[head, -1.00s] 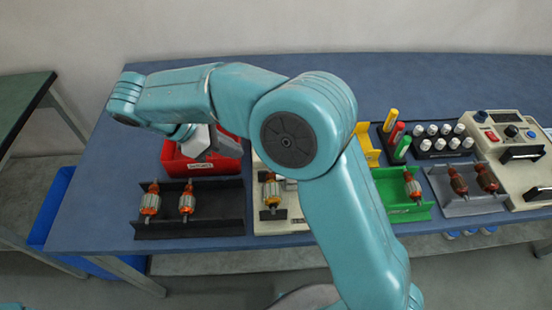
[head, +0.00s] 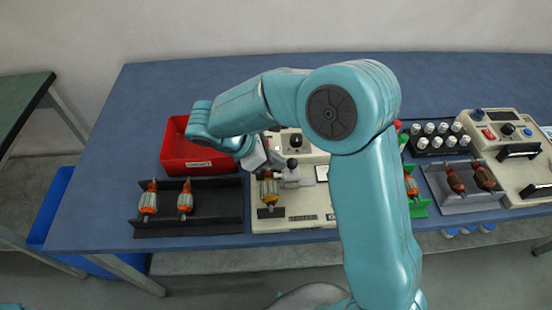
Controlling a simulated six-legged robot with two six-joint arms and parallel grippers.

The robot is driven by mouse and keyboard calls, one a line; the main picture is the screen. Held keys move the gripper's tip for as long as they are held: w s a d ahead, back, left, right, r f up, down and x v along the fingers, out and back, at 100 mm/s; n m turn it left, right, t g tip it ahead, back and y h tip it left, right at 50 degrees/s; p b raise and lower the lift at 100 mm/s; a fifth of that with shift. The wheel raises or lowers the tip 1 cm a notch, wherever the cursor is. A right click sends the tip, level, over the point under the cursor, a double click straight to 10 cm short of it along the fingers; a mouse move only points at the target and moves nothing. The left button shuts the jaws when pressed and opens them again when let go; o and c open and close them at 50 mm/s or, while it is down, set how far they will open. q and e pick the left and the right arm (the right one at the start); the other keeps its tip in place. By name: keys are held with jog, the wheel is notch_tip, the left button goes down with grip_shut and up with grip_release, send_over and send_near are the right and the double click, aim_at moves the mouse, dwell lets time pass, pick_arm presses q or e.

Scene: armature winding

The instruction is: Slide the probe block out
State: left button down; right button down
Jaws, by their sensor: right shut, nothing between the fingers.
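A cream tester (head: 290,217) stands at the front middle of the bench. On it an orange and copper armature (head: 268,192) rests in a dark cradle. A grey block with a dark knob (head: 292,172), which looks like the probe block, sits to the right of the armature. My right gripper (head: 263,166) is shut and empty, just above and left of the grey block, behind the armature. Its fingertips are small and partly hidden, and I cannot tell whether they touch anything. My left gripper is not in view.
A red bin (head: 185,157) stands left of my right gripper. A black tray (head: 215,208) holds two armatures. To the right are a green tray (head: 418,207), a grey tray (head: 470,203) with two armatures, white-capped bottles (head: 437,135) and another tester (head: 525,175). The bench's back is clear.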

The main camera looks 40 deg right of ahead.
aim_at(292, 164)
jog(key=shift+d, duration=0.15)
jog(key=s+d, duration=0.2)
jog(key=d, duration=0.1)
jog(key=shift+s+d, duration=0.1)
jog(key=shift+d, duration=0.05)
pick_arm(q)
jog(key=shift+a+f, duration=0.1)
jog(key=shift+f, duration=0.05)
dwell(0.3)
